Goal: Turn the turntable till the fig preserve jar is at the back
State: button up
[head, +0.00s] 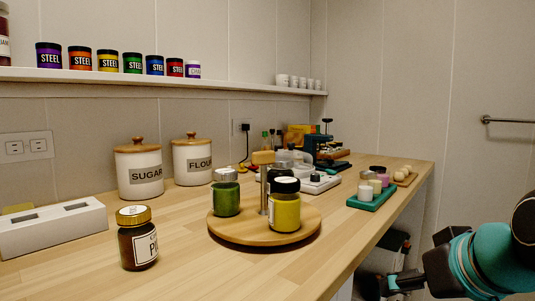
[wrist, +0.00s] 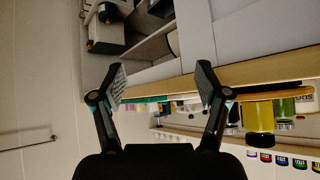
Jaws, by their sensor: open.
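The round wooden turntable (head: 240,232) lies on the counter with a metal post (head: 264,192) upright on it. A green jar (head: 226,198) with a silver lid stands at its left. A yellow jar (head: 286,212) with a black lid stands at its front right and partly hides a dark jar (head: 274,173) behind. I cannot read a fig label on any of these. The yellow jar also seems to show in the wrist view (wrist: 284,107). My gripper (wrist: 162,80) is open and empty, low beyond the counter's right edge, apart from the turntable.
A dark jar with a gold lid (head: 138,240) stands on the counter, left of the turntable. Sugar (head: 140,170) and flour (head: 192,160) canisters stand behind. A green tray (head: 371,197) with small items is to the right. Bare counter lies in front of the turntable.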

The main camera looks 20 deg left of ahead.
jog(key=w+a+r+n+y, duration=0.2)
jog(key=a+r+n+y, duration=0.1)
jog(key=a+r, duration=0.6)
jog(key=n+y, duration=0.3)
jog(key=y, duration=0.1)
send_near(265, 152)
jog(key=p+x, duration=0.1)
jog(key=x, duration=1)
jog(key=shift+w+d, duration=0.1)
grip_shut()
